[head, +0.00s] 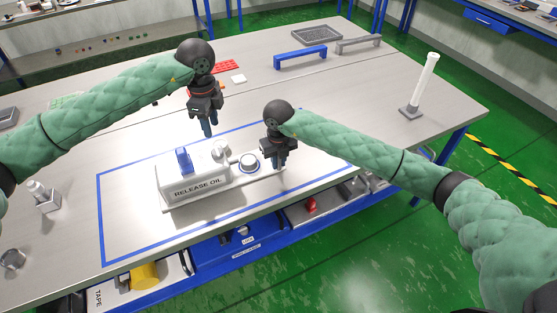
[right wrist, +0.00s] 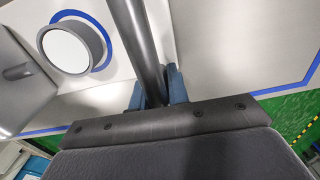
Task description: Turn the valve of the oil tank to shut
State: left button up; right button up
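The oil tank is a white box (head: 192,185) labelled "RELEASE OIL" on a pale base inside a blue taped outline. A blue valve handle (head: 184,161) stands upright on its top. A round grey cup (head: 249,161) stands beside it on a blue ring; it also shows in the right wrist view (right wrist: 70,48). My left gripper (head: 210,127) hangs above and behind the tank, right of the valve, apart from it. My right gripper (head: 280,160) points down just right of the cup.
A small bottle (head: 42,194) and a metal cup (head: 12,260) stand at the left. Blue (head: 300,56) and grey brackets lie at the back, and a white cylinder on a stand (head: 424,82) at the right. The table between them is mostly clear.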

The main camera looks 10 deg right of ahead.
aim_at(217, 151)
dwell(1.4)
pick_arm(q)
jog(key=o, duration=0.4)
jog(key=shift+d+r, duration=0.1)
jog(key=shift+d, duration=0.05)
notch_tip(217, 151, down, 10)
jog(key=m, duration=0.8)
jog(key=shift+c, duration=0.2)
jog(key=c, duration=0.9)
